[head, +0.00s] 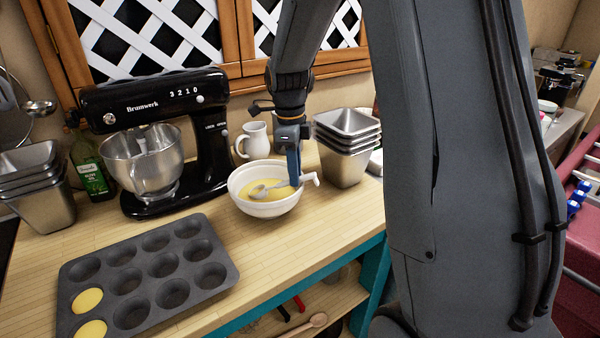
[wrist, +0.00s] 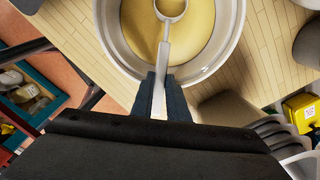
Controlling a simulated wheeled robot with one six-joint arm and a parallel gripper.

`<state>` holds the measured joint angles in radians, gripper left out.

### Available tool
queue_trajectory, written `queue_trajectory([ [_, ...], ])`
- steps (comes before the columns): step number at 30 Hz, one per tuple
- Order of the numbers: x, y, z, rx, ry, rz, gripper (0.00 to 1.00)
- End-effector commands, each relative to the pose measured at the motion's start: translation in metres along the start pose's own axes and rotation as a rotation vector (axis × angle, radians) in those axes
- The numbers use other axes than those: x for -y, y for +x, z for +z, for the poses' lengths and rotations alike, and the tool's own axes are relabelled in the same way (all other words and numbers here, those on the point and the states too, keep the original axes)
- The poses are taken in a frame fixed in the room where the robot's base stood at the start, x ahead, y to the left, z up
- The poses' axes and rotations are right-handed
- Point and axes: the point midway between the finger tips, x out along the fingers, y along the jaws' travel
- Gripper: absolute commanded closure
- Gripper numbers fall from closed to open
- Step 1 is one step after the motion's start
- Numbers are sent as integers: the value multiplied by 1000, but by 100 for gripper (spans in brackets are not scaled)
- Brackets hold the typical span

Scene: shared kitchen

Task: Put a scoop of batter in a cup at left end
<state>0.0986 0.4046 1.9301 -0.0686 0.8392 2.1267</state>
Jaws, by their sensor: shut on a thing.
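My gripper (head: 294,168) is shut on the handle of a scoop (head: 262,190), at the right rim of a white bowl (head: 268,208) of yellow batter (head: 252,210). In the wrist view my fingertips (wrist: 161,98) pinch the scoop's pale handle, and the scoop's round cup (wrist: 171,7) is over or in the batter, cut by the top edge. I cannot tell how deep it sits. A dark muffin tin (head: 145,272) lies at the front left of the counter. Two cups at its left end, nearest me, hold yellow batter (head: 88,300); the other visible cups look empty.
A black stand mixer (head: 165,105) with a steel bowl stands behind the tin. A white jug (head: 254,140) and stacked metal pans (head: 346,145) stand close behind and right of the batter bowl. More pans (head: 35,190) and an oil bottle (head: 90,170) are at left. Bare counter (head: 270,255) lies right of the tin.

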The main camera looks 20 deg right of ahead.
Motion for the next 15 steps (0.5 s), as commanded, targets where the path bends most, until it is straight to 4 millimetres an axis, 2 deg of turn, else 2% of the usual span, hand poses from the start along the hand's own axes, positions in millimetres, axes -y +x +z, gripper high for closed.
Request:
queue_trajectory([
  [3,0,2,4,25,0,-2,100],
  [14,0,-8,-18,-54,-1,-2,100],
  [15,0,-6,-16,-42,0,-1,100],
])
